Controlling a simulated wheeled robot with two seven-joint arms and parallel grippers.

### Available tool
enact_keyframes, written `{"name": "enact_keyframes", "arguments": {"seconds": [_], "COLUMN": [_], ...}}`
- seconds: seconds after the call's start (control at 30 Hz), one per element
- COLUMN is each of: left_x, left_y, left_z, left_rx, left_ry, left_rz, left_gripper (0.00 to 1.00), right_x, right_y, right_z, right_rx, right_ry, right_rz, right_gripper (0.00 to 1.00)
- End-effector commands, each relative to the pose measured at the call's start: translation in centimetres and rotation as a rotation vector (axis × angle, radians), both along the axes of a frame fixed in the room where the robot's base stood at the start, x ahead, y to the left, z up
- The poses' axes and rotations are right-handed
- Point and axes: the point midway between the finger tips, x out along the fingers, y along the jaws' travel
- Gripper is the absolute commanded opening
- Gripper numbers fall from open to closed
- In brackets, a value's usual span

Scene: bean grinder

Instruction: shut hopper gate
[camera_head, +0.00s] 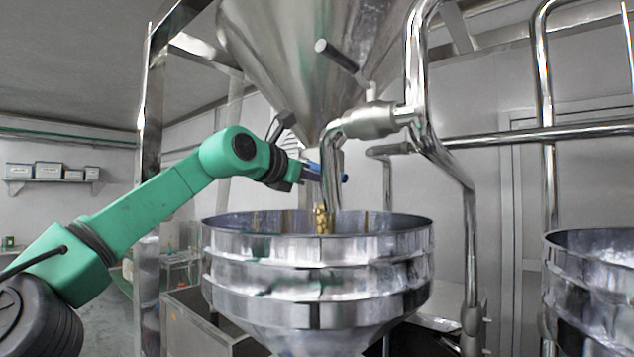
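The steel cone hopper (305,60) hangs at the top middle, narrowing down to an outlet. A small blue piece (340,177), which looks like the gate handle, sticks out beside the outlet. A stream of yellow-brown beans (321,218) shows below the outlet, at the mouth of the round steel bowl (318,283). My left gripper (308,172), on the green arm, reaches in from the left and is right at the blue piece. Its fingertips are small and partly hidden, so I cannot tell whether they grip it. My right gripper is not in view.
Steel pipes (470,230) and a valve fitting (368,120) with a dark-ended lever (340,58) stand close right of the outlet. A second steel bowl (597,290) is at the right edge. An upright metal post (150,150) stands behind my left arm.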

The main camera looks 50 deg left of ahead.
Motion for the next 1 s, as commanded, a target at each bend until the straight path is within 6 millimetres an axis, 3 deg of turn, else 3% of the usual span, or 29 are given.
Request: {"name": "enact_keyframes", "arguments": {"seconds": [0.23, 1.0], "left_x": [0.1, 0.1], "left_y": [-0.7, -0.9], "left_z": [1.7, 2.5], "left_rx": [-0.166, -0.16], "left_ry": [-0.036, -0.036], "left_rz": [-0.001, 0.0], "left_gripper": [0.0, 0.0], "right_x": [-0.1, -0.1], "right_y": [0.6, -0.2], "right_z": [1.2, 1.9], "right_rx": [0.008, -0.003], "right_ry": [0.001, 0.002], "right_rz": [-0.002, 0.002], "right_gripper": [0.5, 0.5]}}
